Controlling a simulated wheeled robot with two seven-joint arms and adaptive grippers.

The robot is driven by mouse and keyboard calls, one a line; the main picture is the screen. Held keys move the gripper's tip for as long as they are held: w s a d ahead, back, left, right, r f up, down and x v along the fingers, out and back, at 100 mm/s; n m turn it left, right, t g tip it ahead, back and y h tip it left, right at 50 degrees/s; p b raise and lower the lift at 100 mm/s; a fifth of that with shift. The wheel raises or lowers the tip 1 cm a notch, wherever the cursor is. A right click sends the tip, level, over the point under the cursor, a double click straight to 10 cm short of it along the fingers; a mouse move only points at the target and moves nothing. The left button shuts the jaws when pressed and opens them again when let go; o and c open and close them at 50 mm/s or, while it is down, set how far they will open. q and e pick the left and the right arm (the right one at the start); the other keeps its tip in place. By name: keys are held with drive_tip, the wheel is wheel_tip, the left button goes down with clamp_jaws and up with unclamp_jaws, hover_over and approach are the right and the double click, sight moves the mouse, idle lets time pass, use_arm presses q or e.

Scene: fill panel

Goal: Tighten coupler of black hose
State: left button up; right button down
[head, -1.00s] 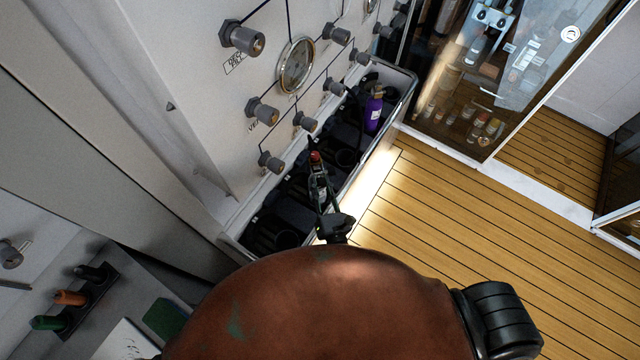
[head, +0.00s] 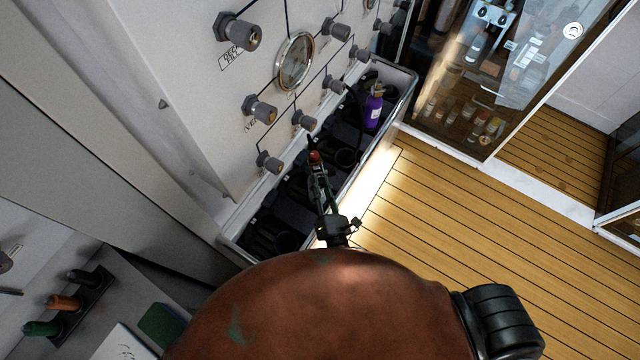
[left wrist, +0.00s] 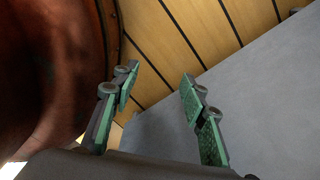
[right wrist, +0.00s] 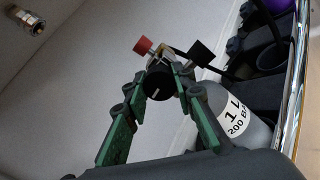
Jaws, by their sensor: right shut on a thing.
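My right gripper (head: 318,176) is low in front of the panel, over the bin. In the right wrist view its fingers (right wrist: 166,74) are closed around a black fitting (right wrist: 158,84) with a white mark, a red knob (right wrist: 143,46) and a black knob (right wrist: 201,53). A grey bottle labelled 1 L 200 BAR (right wrist: 232,115) is beside the fingers. A black hose (head: 356,112) curves down from the panel into the bin; its far end and coupler cannot be made out. My left gripper (left wrist: 160,98) is open and empty above the floor, seen only in the left wrist view.
The white panel (head: 215,100) carries several grey valves and a round gauge (head: 295,62). The bin (head: 400,92) below it has a metal rim and holds a purple bottle (head: 373,108). The wooden floor (head: 480,220) at right is clear. A glass cabinet (head: 500,70) stands behind.

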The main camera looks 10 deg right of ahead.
drive_tip(key=shift+f, duration=0.1)
drive_tip(key=c, duration=1.6)
unclamp_jaws()
drive_tip(key=s, duration=1.2)
drive_tip(key=shift+d, duration=0.2)
